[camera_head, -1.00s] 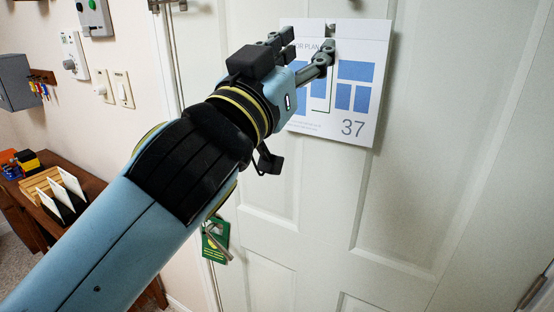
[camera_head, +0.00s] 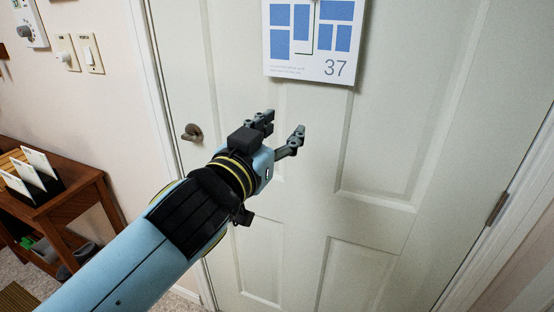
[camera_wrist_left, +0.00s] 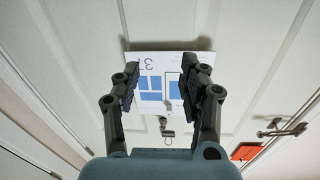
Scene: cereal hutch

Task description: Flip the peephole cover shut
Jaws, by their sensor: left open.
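My left gripper (camera_head: 285,121) is open and empty, in front of the white door (camera_head: 390,110), below a hanging floor-plan sheet marked 37 (camera_head: 336,68). In the left wrist view the open fingers (camera_wrist_left: 160,65) frame the same sheet (camera_wrist_left: 150,68), which appears upside down. The head view cuts off the door above the sheet, and I cannot make out the peephole cover there. My right gripper is not in view.
A door handle (camera_head: 192,132) sticks out left of my gripper. A metal latch (camera_wrist_left: 282,128) and a red item (camera_wrist_left: 245,152) show in the left wrist view. Light switches (camera_head: 80,53) are on the left wall, above a wooden stand (camera_head: 60,205). The lower door is clear.

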